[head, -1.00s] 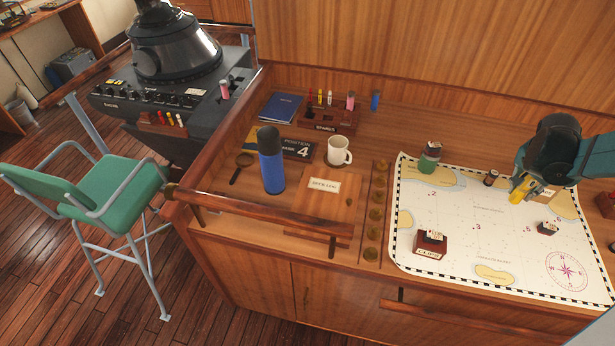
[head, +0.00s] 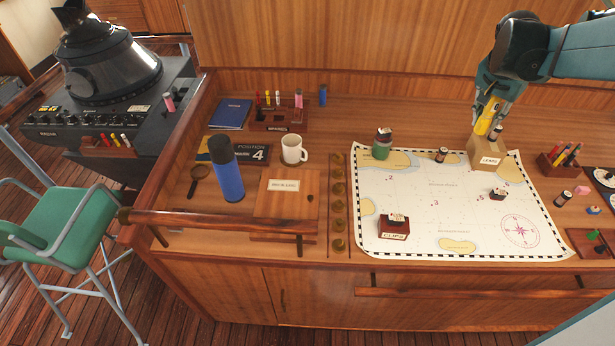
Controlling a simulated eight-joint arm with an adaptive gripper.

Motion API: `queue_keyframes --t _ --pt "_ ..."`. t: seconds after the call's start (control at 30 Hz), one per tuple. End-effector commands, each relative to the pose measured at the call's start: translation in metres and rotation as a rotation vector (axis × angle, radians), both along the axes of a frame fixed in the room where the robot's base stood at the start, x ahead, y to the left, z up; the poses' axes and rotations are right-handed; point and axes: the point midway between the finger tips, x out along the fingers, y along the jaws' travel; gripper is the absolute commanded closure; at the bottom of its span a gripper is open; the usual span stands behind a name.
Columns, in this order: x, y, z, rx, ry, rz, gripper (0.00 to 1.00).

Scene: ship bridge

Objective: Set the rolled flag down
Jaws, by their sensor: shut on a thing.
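My gripper (head: 491,113) is at the upper right of the head view, pointing down. I cannot tell whether the flag touches the box. The box stands at the upper right edge of the chart (head: 420,196).
A pencil box (head: 553,165) is to the right. A rack (head: 270,124) with several small rolls, a mug (head: 293,150) and a blue flask (head: 226,172) are left. Much of the chart is clear.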

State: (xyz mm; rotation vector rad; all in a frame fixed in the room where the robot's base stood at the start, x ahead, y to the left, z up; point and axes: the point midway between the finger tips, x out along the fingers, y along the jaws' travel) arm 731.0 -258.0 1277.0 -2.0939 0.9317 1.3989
Motion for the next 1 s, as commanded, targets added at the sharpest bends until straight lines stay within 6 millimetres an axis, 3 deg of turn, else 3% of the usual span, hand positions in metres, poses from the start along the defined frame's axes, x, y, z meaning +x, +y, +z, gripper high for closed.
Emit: queue_keyframes --t 0.37,1.0 --pt "0.04 0.075 0.001 0.002 -0.001 0.08 0.92" --pt "0.094 0.239 0.003 0.006 -0.003 0.234 0.92"
